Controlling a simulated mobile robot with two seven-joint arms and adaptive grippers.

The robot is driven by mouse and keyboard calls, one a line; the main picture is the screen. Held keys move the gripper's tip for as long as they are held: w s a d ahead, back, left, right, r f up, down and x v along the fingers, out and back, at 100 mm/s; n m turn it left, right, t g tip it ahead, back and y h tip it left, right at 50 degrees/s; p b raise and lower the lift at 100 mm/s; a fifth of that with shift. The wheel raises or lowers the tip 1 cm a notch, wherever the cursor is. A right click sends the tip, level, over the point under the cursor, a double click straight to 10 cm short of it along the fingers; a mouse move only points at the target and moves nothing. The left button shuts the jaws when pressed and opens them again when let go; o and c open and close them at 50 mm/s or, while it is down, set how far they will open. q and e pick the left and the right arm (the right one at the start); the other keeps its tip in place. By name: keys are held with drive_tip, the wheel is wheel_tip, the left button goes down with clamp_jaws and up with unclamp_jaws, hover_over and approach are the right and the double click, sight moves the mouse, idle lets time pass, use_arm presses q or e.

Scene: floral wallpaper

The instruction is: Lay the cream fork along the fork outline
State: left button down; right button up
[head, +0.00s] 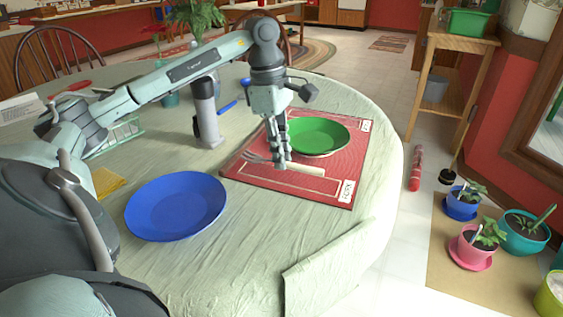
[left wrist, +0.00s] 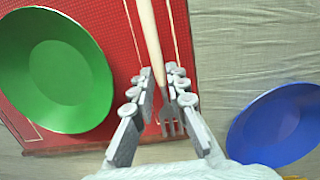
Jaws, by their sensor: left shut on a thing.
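The cream fork (head: 308,168) has a pale handle and grey tines. It is in my left gripper (head: 281,161), low over the red placemat (head: 236,172), with its handle to the right and tines to the left. In the left wrist view the fork's handle (left wrist: 149,35) runs between the fingers of the left gripper (left wrist: 163,90), tines toward the palm. A pale outline (head: 285,186) is printed on the mat near its front edge, close beside the fork. I cannot tell whether the fork touches the mat. My right gripper is out of view.
A green plate (head: 318,135) sits on the mat behind the gripper. A blue plate (head: 176,205) lies on the cloth to the left. A grey cylindrical object (head: 206,112) stands behind the mat's left side. The cloth in front of the mat is clear.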

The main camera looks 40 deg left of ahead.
use_arm(q)
drive_tip(key=shift+f, duration=1)
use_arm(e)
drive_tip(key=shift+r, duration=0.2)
use_arm(q)
drive_tip(key=shift+f, duration=0.2)
drive_tip(key=c, duration=1.5)
unclamp_jaws()
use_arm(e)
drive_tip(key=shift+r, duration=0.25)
use_arm(q)
drive_tip(key=shift+r, duration=0.15)
